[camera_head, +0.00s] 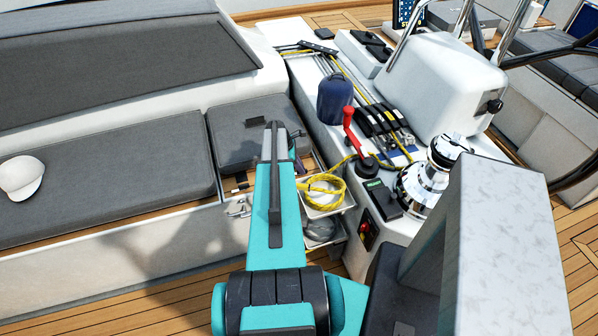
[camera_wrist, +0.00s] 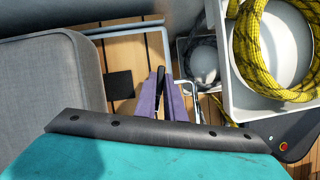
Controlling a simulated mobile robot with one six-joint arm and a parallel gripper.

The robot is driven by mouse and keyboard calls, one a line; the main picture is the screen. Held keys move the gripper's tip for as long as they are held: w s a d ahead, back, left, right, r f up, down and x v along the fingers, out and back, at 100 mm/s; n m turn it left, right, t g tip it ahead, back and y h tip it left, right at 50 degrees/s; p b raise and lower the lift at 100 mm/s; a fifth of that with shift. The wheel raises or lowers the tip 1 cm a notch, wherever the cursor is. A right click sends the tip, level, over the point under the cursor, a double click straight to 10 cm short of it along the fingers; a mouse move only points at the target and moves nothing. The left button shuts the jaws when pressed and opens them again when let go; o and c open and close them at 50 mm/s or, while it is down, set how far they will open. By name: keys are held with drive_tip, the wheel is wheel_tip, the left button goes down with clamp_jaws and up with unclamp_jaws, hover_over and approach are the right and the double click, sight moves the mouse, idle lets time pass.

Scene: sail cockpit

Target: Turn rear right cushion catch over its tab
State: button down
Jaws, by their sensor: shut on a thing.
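My gripper (camera_wrist: 161,86) has purple fingers and sits beside the rear grey cushion (camera_wrist: 55,90) in the wrist view. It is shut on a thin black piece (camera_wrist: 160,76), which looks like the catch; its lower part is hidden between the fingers. A dark square patch (camera_wrist: 118,85), perhaps the tab, lies on the wooden slats left of the fingers, apart from them. In the head view the cushion (camera_head: 232,143) lies at the seat's right end, and my arm hides most of the gripper, with only a bit of purple showing.
A bent metal rod (camera_wrist: 190,88) stands close right of the fingers. White bins (camera_head: 322,208) with coiled yellow rope (camera_head: 325,190) are close on the right. Beyond are a red-handled lever (camera_head: 349,130), a blue bag (camera_head: 334,98) and a chrome winch (camera_head: 420,185). The long seat cushion (camera_head: 105,180) is mostly clear.

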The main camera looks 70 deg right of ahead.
drive_tip(key=m, duration=0.1)
drive_tip(key=m+y+b, duration=0.1)
drive_tip(key=m, duration=0.1)
drive_tip(key=shift+s+d+f+m+g+b, duration=0.15)
drive_tip(key=shift+s+d+m+g+b, duration=0.15)
drive_tip(key=shift+m, duration=0.1)
drive_tip(key=m+y+b, duration=0.1)
drive_tip(key=m, duration=0.2)
drive_tip(key=shift+d+m+y, duration=0.1)
drive_tip(key=shift+m+y, duration=0.2)
drive_tip(key=shift+y, duration=0.1)
drive_tip(key=m+b, duration=0.1)
drive_tip(key=m, duration=0.1)
drive_tip(key=m+y+b, duration=0.1)
drive_tip(key=m, duration=0.1)
drive_tip(key=shift+s+d+m+t+y, duration=0.1)
drive_tip(key=shift+m+t+y, duration=0.2)
drive_tip(key=shift+t, duration=0.1)
drive_tip(key=shift+m+t+y+b, duration=0.4)
drive_tip(key=shift+m+y, duration=0.1)
drive_tip(key=shift+m, duration=1)
drive_tip(key=c, duration=1.9)
unclamp_jaws()
drive_tip(key=shift+o, duration=0.3)
